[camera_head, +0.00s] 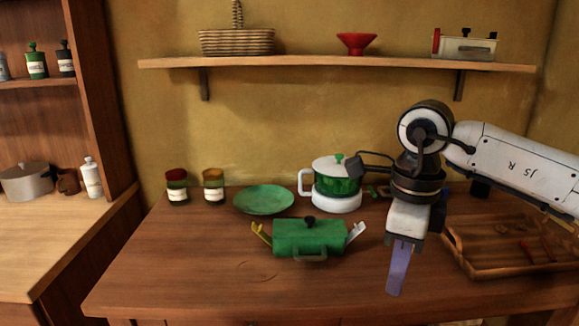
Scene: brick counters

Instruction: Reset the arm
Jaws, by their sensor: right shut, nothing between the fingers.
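My right arm (515,167) comes in from the right edge of the head view, and its wrist bends down over the counter. My right gripper (394,292) points down with its purple fingers together and holds nothing. It is in front of the white and green kettle, to the right of the green lidded box and left of the wooden tray. I cannot tell how far its tips are above the wood. My left gripper is not in view.
On the counter (170,270) are a green lidded box (290,240), a green plate (264,199), two jars (177,190), a kettle (338,182) and a wooden tray (470,272). A wall shelf (330,64) runs above. The front left counter is clear.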

